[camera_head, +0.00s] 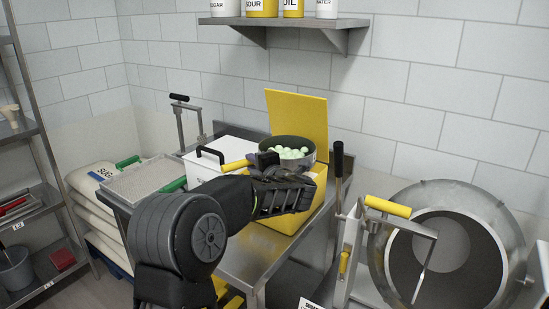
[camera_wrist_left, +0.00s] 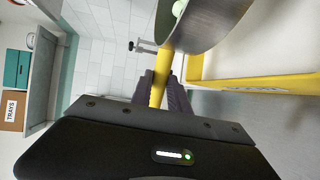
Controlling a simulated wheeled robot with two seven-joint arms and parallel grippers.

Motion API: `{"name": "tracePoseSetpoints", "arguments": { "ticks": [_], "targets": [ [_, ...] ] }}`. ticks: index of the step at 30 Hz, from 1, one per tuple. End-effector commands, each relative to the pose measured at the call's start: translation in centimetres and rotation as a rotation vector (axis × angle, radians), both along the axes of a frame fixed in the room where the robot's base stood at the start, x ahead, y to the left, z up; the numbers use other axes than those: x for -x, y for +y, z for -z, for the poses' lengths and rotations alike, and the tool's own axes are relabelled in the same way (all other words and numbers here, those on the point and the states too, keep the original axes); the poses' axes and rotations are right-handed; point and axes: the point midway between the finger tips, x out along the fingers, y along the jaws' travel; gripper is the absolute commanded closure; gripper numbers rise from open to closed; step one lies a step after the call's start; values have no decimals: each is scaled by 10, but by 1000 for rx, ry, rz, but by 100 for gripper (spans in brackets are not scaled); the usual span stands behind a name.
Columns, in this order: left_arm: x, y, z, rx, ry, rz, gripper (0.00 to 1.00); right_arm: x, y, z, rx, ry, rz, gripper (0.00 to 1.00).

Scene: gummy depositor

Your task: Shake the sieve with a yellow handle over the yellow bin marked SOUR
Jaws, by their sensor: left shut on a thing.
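The sieve (camera_head: 278,146) is a round grey pan holding several pale green balls. Its yellow handle (camera_head: 236,165) points left, and the handle also shows in the left wrist view (camera_wrist_left: 157,92). My left gripper (camera_head: 268,165) is shut on this handle, with a dark finger on each side of it. The sieve is held over the open yellow bin (camera_head: 317,187), whose yellow lid (camera_head: 300,112) stands up behind. My arm and hand hide much of the bin's opening and front, and no marking on it is readable. My right gripper is not in view.
A white bin (camera_head: 188,166) with a black handle stands left of the yellow bin. A flat tray with green handles (camera_head: 145,181) lies further left. A large metal drum (camera_head: 503,235) stands at right. A shelf with containers (camera_head: 290,22) hangs above.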

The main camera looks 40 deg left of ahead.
Motion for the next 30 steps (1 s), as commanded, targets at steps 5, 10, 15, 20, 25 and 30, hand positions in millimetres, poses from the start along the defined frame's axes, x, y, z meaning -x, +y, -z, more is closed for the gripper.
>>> {"name": "tracePoseSetpoints", "arguments": {
  "ticks": [5,10,15,20,25,30],
  "targets": [
    [7,11,1,0,-2,-3,100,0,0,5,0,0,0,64],
    [15,26,0,0,-2,-1,100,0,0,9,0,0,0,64],
    [15,26,-1,0,-2,1,100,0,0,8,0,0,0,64],
    [13,22,-1,0,-2,2,100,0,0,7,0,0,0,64],
    [2,4,-1,0,-2,3,100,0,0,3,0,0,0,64],
    [0,0,-1,0,-2,0,100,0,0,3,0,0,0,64]
  ]
}}
